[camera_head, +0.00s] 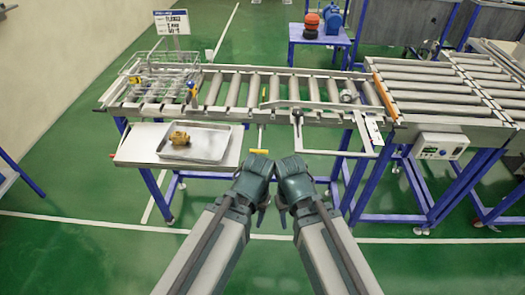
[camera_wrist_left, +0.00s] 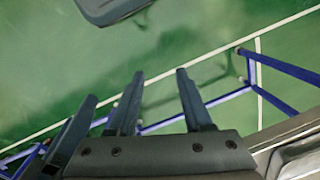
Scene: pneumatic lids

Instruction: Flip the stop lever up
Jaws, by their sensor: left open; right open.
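A lever with a yellow handle (camera_head: 258,151) hangs down at the front of the roller conveyor, left of its middle. I take it for the stop lever, but cannot be sure. My left gripper (camera_head: 262,207) and right gripper (camera_head: 283,214) are side by side in front of the conveyor, nearer to me than the handle. Both look empty and touch nothing of the conveyor; their fingertips are small and partly hidden here. The left wrist view shows my left gripper's dark fingers (camera_wrist_left: 160,88) apart, with green floor beyond. The lever does not show clearly there.
A metal tray (camera_head: 216,148) with a brass part (camera_head: 179,138) lies on a side table at the left. A wire basket (camera_head: 150,78) sits on the conveyor (camera_head: 235,90). A control box (camera_head: 440,146) is at the right. Blue legs stand below the conveyor; floor in front is clear.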

